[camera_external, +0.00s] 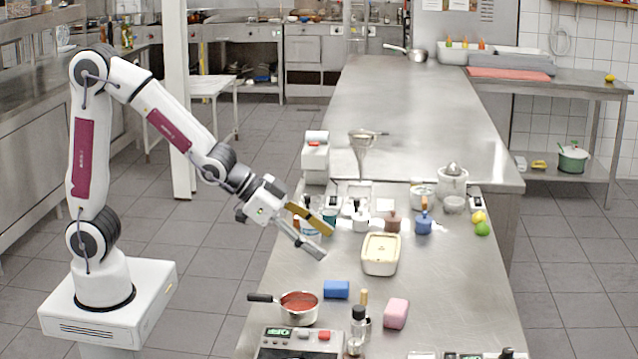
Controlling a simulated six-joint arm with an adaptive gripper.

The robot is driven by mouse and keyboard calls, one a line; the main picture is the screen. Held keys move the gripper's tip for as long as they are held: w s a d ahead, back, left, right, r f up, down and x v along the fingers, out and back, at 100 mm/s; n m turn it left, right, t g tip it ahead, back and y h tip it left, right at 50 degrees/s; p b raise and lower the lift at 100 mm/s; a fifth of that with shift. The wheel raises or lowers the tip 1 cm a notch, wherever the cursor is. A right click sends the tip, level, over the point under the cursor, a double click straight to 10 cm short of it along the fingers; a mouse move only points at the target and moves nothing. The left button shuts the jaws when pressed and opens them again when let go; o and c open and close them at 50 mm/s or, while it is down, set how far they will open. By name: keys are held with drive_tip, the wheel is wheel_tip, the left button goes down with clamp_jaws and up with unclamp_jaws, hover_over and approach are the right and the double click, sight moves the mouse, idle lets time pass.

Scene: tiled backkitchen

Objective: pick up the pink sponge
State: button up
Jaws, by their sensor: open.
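The pink sponge (396,313) is a small rounded block on the steel table, toward its front right. A dark bottle (358,325) and a slim wooden-topped item stand close to its left. My gripper (328,243) is open and empty, in the air above the left part of the table. It is up and to the left of the sponge in the picture, well apart from it. One finger looks yellow and the other grey. The sponge is not hidden.
A blue block (336,290) and a pan with red contents (299,306) lie left of the sponge. A cream tub (381,254) stands behind it. A device with a green display (298,343) is at the front. The table right of the sponge is clear.

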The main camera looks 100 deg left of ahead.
drive_tip(key=w+d+f+t+h, duration=0.1)
drive_tip(key=w+f, duration=0.4)
drive_tip(key=w, duration=0.1)
drive_tip(key=m+t+h, duration=0.1)
drive_tip(key=h, duration=0.1)
approach(391, 305)
drive_tip(key=shift+w+a+f, duration=0.1)
drive_tip(key=shift+w+f, duration=0.05)
drive_tip(key=shift+w, duration=0.4)
drive_tip(key=shift+w+a+f, duration=0.1)
drive_tip(key=shift+w+f, duration=0.1)
drive_tip(key=shift+w, duration=0.35)
drive_tip(key=shift+w+d+f, duration=0.3)
drive_tip(key=shift+w+f, duration=0.1)
drive_tip(key=shift+f, duration=0.25)
drive_tip(key=shift+t, duration=0.3)
drive_tip(key=shift+x, duration=1.35)
drive_tip(key=shift+d+x, duration=0.1)
drive_tip(key=shift+x, duration=1.15)
drive_tip(key=shift+d+x, duration=0.15)
drive_tip(key=shift+x, duration=1.15)
drive_tip(key=shift+r, duration=0.1)
drive_tip(key=shift+c, duration=0.4)
